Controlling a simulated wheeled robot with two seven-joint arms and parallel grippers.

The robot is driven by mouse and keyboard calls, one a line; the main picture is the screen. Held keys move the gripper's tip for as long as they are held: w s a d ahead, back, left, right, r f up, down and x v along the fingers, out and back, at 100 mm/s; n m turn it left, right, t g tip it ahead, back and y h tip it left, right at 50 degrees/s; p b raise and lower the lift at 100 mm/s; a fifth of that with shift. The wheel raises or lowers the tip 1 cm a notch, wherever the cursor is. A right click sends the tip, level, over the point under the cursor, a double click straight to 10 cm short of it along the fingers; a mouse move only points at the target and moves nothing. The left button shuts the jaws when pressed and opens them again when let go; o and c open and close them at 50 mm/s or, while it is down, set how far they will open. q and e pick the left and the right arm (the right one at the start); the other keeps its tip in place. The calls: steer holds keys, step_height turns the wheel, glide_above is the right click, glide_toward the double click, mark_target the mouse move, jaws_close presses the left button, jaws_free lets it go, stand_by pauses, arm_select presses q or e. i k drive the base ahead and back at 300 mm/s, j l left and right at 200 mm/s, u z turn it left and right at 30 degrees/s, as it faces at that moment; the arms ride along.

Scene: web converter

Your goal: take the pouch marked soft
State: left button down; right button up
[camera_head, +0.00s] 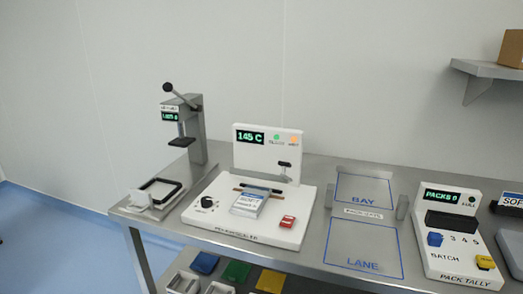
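Neither of my grippers is in view. At the right edge a dark item with a white label reading "SOF" (511,201) is cut off by the picture edge; whether it is a pouch or a holder I cannot tell. A small pale packet with blue marks (249,203) lies on the white sealer (262,228), just in front of its bar. Its print is too small to read.
A lever press (187,125) stands at the left, with a black frame (159,192) before it. Blue outlines mark BAY (363,187) and LANE (363,248). A PACK TALLY box (457,235) stands right. Coloured items (237,271) sit below the front edge.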

mark_target(250, 204)
steer(key=i+j+z, duration=0.1)
steer(key=z, duration=0.25)
steer(key=j+z, duration=0.35)
steer(key=i+j+z, duration=0.1)
steer(key=j+z, duration=0.25)
steer(key=i+l, duration=0.05)
steer(key=l, duration=0.05)
